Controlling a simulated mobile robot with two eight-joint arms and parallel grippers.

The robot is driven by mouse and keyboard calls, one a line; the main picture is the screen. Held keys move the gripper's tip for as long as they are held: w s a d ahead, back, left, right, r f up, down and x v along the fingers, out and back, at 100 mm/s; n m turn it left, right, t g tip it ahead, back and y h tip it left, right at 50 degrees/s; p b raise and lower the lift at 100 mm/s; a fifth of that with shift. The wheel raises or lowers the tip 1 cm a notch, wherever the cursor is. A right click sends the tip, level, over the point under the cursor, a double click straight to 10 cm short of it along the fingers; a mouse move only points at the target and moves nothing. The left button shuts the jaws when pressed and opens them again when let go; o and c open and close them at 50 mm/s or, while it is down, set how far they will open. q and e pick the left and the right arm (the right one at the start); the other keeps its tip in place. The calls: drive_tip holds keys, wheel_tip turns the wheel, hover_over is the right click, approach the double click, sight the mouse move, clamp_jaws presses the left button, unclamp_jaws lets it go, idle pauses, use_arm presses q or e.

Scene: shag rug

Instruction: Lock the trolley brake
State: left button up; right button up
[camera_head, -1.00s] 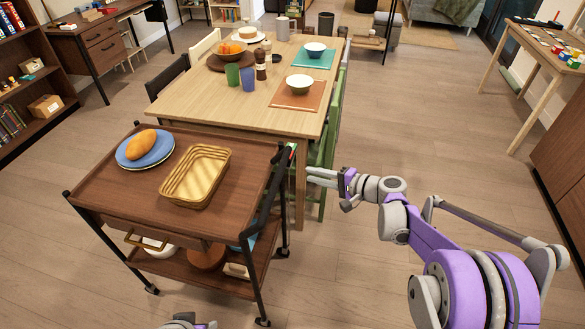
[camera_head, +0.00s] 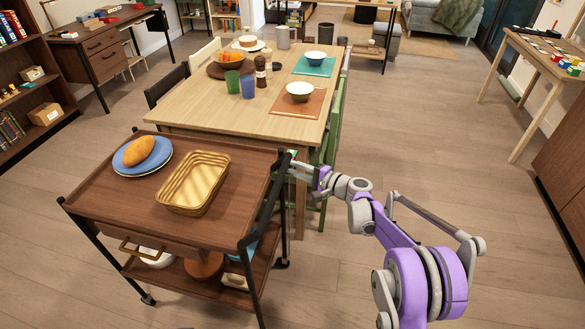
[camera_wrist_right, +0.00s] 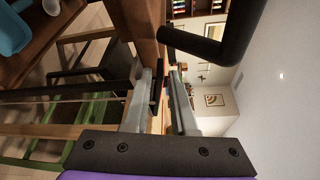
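The trolley (camera_head: 225,205) has a brown wooden top, a lower shelf and a black metal frame, and stands at the left in the head view. Its black handle (camera_head: 262,205) runs along the right side and also shows in the right wrist view (camera_wrist_right: 212,45). Casters (camera_head: 281,263) show under the frame; I cannot clearly make out the brake. My right gripper (camera_head: 296,171) is at the trolley's far right corner, just beside the handle. Its two fingers (camera_wrist_right: 163,100) are apart, with a dark part near the gap; I cannot tell whether they touch it. My left gripper is out of view.
A golden basket (camera_head: 194,183) and blue plates (camera_head: 143,167) with a bread-like item are on the trolley. The dining table (camera_head: 250,115), with bowls and cups, stands right behind it. Green chairs (camera_head: 334,125) are close to my right arm. Floor to the right is clear.

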drive_tip(key=shift+w+a, duration=0.15)
drive_tip(key=shift+a, duration=0.05)
clamp_jaws()
